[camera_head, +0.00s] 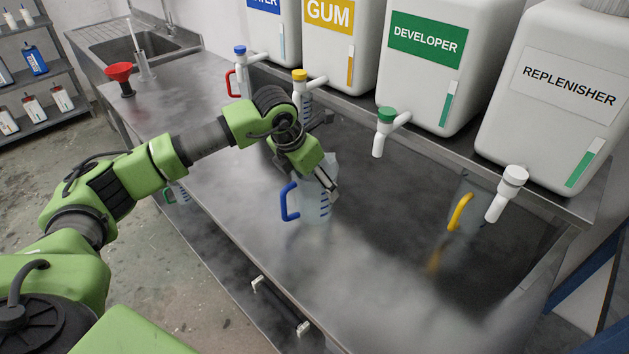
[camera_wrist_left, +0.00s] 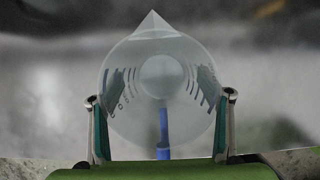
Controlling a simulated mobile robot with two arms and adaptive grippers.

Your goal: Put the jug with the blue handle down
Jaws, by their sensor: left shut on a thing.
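The jug with the blue handle (camera_head: 318,208) is clear with dark measuring marks and looks upright over the steel worktop (camera_head: 370,285). Its blue handle (camera_head: 288,202) points left in the head view. My left gripper (camera_head: 329,182) is shut around the jug's upper body. In the left wrist view I look down into the jug (camera_wrist_left: 160,110), with one finger of the left gripper (camera_wrist_left: 162,122) on each side and the blue handle below. I cannot tell whether the jug's base touches the worktop. My right gripper is not in view.
White tanks line the back, including developer (camera_head: 430,75) and replenisher (camera_head: 560,90), with taps over the worktop. A yellow-handled jug (camera_head: 461,212) stands right, and a red-handled one (camera_head: 231,84) at back left. The front middle is clear.

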